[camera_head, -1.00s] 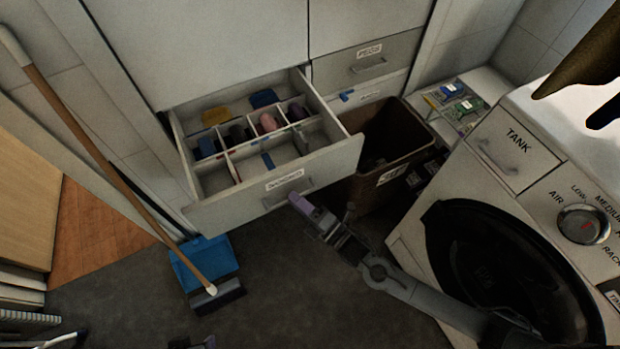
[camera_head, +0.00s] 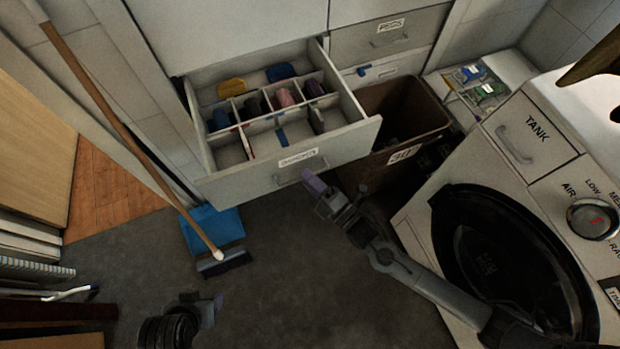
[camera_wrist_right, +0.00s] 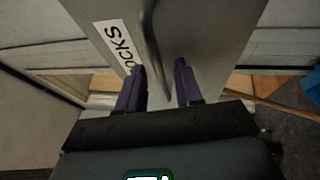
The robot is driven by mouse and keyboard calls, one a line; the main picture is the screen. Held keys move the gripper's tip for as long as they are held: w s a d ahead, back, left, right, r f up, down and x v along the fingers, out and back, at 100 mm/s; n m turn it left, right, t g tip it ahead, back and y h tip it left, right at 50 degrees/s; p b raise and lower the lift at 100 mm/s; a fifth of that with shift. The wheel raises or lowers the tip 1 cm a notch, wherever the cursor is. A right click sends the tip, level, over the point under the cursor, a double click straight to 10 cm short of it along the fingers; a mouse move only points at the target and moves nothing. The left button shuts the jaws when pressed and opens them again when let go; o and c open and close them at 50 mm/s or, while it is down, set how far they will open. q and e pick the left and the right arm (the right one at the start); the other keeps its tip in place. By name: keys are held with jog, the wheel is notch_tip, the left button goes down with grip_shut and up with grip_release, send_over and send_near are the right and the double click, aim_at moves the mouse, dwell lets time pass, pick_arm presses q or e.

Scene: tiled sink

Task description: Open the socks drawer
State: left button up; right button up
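The socks drawer (camera_head: 228,185) is pulled out from the white cabinet in the head view. Its dividers hold coloured folded items. Its front carries a label (camera_head: 298,158), partly legible as "OCKS" in the right wrist view (camera_wrist_right: 118,42). Its bar handle (camera_head: 301,172) is beside the label; the handle also shows in the wrist view (camera_wrist_right: 150,35). My right gripper (camera_head: 315,184) is at the handle. In the wrist view its two purple fingers (camera_wrist_right: 160,75) are apart, with the handle's end between them; contact is unclear. My left gripper (camera_head: 212,304) is low in the head view, far from the drawer; its opening is unclear.
A brown bin (camera_head: 405,112) stands right of the drawer, and a washing machine (camera_head: 515,150) is beside it. A closed drawer (camera_head: 375,42) is above the bin. A broom (camera_head: 135,140) and blue dustpan (camera_head: 212,225) are at left. The dark floor (camera_head: 285,250) in front is clear.

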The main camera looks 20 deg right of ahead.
jog(key=v, duration=1.1)
jog(key=shift+w, duration=0.1)
